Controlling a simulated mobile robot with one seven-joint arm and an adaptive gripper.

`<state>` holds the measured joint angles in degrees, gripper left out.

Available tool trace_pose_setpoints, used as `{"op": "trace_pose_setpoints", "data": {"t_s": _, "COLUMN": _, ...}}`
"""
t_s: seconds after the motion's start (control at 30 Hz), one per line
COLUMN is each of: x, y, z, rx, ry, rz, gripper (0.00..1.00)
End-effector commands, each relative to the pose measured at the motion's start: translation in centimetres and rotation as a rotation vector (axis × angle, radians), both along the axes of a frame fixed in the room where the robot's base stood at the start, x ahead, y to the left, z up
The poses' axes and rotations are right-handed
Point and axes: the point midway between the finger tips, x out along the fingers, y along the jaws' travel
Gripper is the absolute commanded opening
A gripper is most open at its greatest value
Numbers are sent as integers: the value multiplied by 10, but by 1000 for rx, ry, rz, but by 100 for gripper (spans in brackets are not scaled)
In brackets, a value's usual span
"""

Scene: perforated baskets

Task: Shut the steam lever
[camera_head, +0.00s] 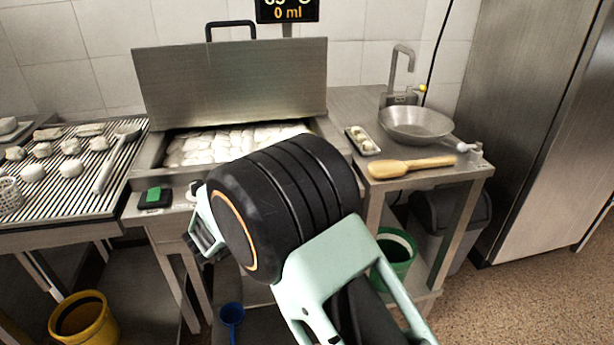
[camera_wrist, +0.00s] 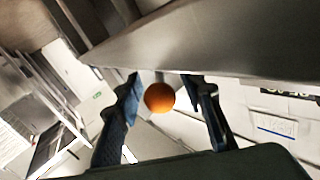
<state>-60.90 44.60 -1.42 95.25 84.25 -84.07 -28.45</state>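An orange ball knob (camera_wrist: 159,97) shows in the wrist view, with a short grey stem running behind it toward a metal edge. It looks like the steam lever's handle, but most of the lever is hidden. My gripper (camera_wrist: 165,79) is open, with one dark blue finger on each side of the knob. Gaps show between the knob and both fingers; how deep it sits between them I cannot tell. In the head view my arm hides the knob and the fingers, in front of the steel cooker (camera_head: 230,80), whose lid is raised.
White pieces (camera_head: 235,143) fill the cooker. A slatted rack (camera_head: 60,195) stands left. On the right are a side table with a steel pan (camera_head: 416,124), a wooden paddle (camera_head: 410,166) and a small tray (camera_head: 362,141). A yellow bucket (camera_head: 85,318) and green bucket (camera_head: 396,255) stand low.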

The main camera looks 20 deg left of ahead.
Motion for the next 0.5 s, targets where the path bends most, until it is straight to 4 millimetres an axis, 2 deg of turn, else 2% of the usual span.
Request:
{"op": "trace_pose_setpoints", "data": {"t_s": 0.3, "x": -4, "y": 2, "z": -1, "rx": 0, "ry": 3, "rz": 3, "gripper": 38}}
{"op": "trace_pose_setpoints", "data": {"t_s": 0.5, "x": -30, "y": 13, "z": -1, "rx": 0, "ry": 3, "rz": 5, "gripper": 38}}
